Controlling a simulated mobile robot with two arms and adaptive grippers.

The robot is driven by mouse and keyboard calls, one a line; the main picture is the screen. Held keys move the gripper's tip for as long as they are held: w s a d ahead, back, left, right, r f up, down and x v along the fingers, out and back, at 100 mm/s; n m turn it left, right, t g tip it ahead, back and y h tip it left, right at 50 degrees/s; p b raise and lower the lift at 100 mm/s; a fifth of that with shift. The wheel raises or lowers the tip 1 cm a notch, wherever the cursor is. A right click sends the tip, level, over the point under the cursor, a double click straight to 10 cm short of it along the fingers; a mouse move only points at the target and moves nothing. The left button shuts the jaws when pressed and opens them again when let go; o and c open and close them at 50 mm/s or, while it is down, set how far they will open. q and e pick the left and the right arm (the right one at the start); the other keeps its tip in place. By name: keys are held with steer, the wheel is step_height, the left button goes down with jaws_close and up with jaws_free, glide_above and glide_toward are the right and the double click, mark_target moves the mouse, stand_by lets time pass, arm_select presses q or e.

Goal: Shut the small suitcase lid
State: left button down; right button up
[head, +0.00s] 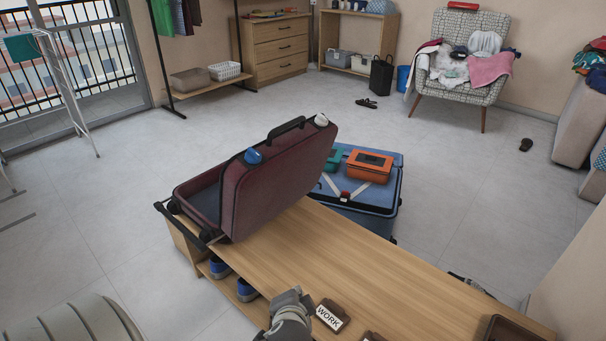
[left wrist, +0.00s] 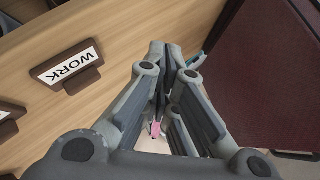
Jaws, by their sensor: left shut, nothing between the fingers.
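The small maroon suitcase sits on the left end of the wooden bench (head: 400,270). Its lid (head: 280,180) stands raised and tilted, with a dark handle on its top edge. Its base (head: 197,203) lies open at the left, mostly hidden behind the lid. My left gripper (head: 293,296) is over the bench's front part, in front of the lid and apart from it, near a brown WORK sign (head: 331,316). In the left wrist view its fingers (left wrist: 165,48) are shut and empty, with the maroon lid (left wrist: 265,80) at the right. My right gripper is not in view.
A blue suitcase (head: 391,190) carrying an orange box (head: 369,166) stands behind the bench. Blue shoes (head: 246,290) are on the shelf below the bench top. A brown tray (head: 512,329) lies at the bench's right end. The bench top between lid and tray is mostly clear.

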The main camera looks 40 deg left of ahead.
arm_select(q)
steer(key=w+a+r+m+t+y, duration=0.1)
steer(key=w+r+m+t+y, duration=0.25)
steer(key=w+r, duration=0.45)
steer(key=w+a+r+m+t+y, duration=0.1)
steer(key=w+r+m+t+y, duration=0.3)
steer(key=r, duration=0.7)
glide_toward(302, 146)
steer(key=w+d, duration=0.1)
steer(key=w, duration=0.1)
steer(key=shift+h, duration=0.45)
steer(key=shift+w+a+r, duration=0.15)
steer(key=shift+w+a, duration=0.05)
steer(key=shift+a, duration=0.5)
steer(key=shift+w+a+r, duration=0.2)
steer(key=shift+a, duration=0.5)
steer(key=shift+w+a+r, duration=0.15)
steer(key=shift+w+a, duration=0.05)
steer(key=shift+a, duration=0.45)
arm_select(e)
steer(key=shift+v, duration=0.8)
arm_select(q)
steer(key=shift+w+a+r, duration=0.1)
